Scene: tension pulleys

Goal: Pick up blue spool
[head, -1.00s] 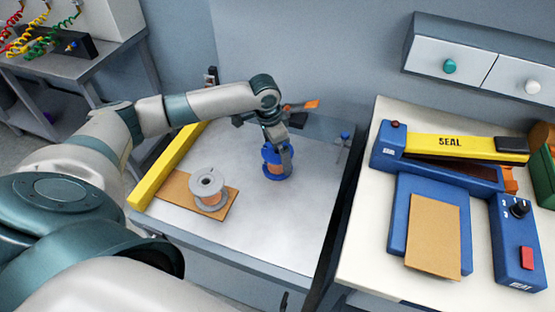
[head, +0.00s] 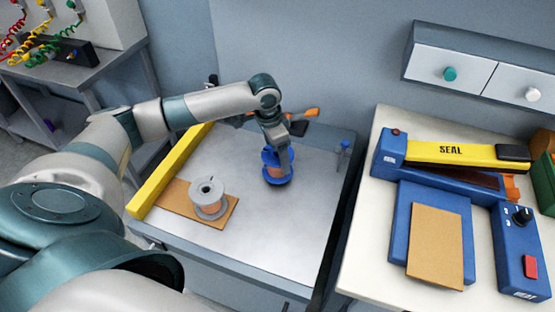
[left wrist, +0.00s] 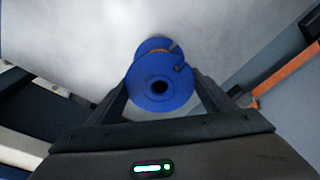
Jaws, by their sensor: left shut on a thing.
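The blue spool (head: 278,178), wound with copper-coloured wire, is over the grey metal bench top (head: 270,235) near its back right. My left gripper (head: 277,158) comes down on it from above and is shut on it. In the left wrist view the blue spool (left wrist: 160,83) sits between the two fingers, one on each side, with its round flange and dark centre hole facing the camera. The fingers hide part of its sides. I cannot tell whether its bottom touches the bench. My right gripper is not in view.
A grey spool (head: 208,196) stands on a brown board (head: 178,199) at the left, beside a yellow bar (head: 170,170). An orange-handled tool (head: 305,113) lies behind the blue spool. A blue and yellow sealer (head: 450,155) stands on the right-hand table. The bench front is clear.

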